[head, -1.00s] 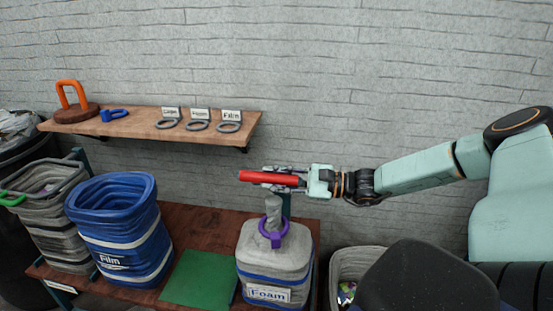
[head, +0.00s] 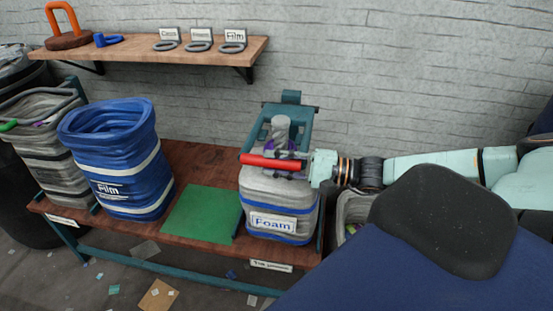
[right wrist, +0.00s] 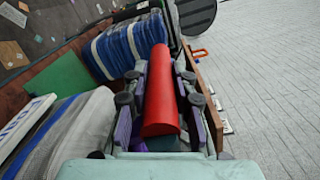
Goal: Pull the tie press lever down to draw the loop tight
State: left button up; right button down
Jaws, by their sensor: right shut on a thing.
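The tie press lever is a teal frame (head: 298,128) with a red handle (head: 270,162) across its front, low over the Foam bag. My right gripper (head: 292,172) is shut on the red handle; the right wrist view shows the handle (right wrist: 160,95) between the two fingers. The grey Foam bag (head: 254,190) stands on the bench with its twisted neck (head: 281,128) upright. A purple loop (head: 287,146) is around the neck, mostly hidden behind the handle, so its tightness cannot be told. My left gripper is not in view.
A blue Film bag (head: 118,160) and a grey bag (head: 45,135) stand to the left. A green mat (head: 200,214) lies bare beside the Foam bag. A wall shelf (head: 130,53) holds tags, rings and an orange-handled tool (head: 64,25). Scraps litter the floor.

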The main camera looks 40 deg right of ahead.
notch_tip(320, 180, down, 2)
jog(key=shift+s+f+b, duration=0.1)
jog(key=shift+f+b, duration=0.15)
jog(key=shift+b, duration=0.55)
jog(key=shift+s+f, duration=0.1)
jog(key=shift+f, duration=0.05)
jog(key=c, duration=1.1)
grip_release()
jog(key=shift+d, duration=0.1)
jog(key=shift+r, duration=0.2)
